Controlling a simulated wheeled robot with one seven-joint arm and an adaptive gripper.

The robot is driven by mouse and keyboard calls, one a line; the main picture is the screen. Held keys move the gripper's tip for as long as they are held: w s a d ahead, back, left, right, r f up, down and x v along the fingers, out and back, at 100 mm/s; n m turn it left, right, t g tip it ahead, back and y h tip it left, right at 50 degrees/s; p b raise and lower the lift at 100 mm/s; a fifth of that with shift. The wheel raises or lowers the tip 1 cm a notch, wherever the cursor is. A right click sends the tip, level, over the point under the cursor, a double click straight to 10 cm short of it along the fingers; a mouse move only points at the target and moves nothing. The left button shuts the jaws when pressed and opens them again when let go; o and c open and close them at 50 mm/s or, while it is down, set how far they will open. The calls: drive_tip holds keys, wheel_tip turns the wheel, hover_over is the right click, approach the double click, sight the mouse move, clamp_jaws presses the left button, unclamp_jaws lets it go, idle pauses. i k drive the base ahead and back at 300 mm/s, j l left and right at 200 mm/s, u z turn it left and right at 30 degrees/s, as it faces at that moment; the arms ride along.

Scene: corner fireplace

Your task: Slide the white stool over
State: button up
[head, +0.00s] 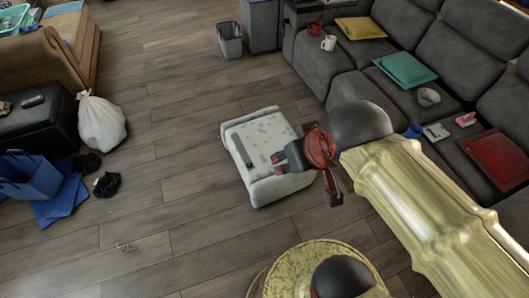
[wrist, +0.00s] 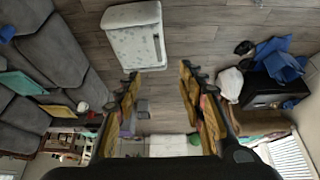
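The white stool (head: 262,135) stands on the wooden floor in the middle of the head view. It is pale and speckled, with a dark slot-like mark on its left side. It also shows at the top of the wrist view (wrist: 136,42). My gripper (head: 305,180) overlaps the stool's right side in the head view. In the wrist view my gripper (wrist: 159,72) has its two fingers spread apart with nothing between them, and the stool lies beyond the fingertips. My gripper and arm hide part of the stool's right side in the head view.
A grey sofa (head: 345,90) with cushions and mugs lines the right. A grey bin (head: 230,42) stands behind the stool. A white bag (head: 101,123), black ottoman (head: 40,115) and blue bin (head: 30,175) are on the left. Floor left of the stool is mostly clear.

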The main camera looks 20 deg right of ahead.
sight(253, 137)
drive_tip(key=i+j, duration=0.55)
drive_tip(key=i+j+z, duration=0.1)
drive_tip(key=i+j, duration=1.05)
drive_tip(key=j, duration=0.25)
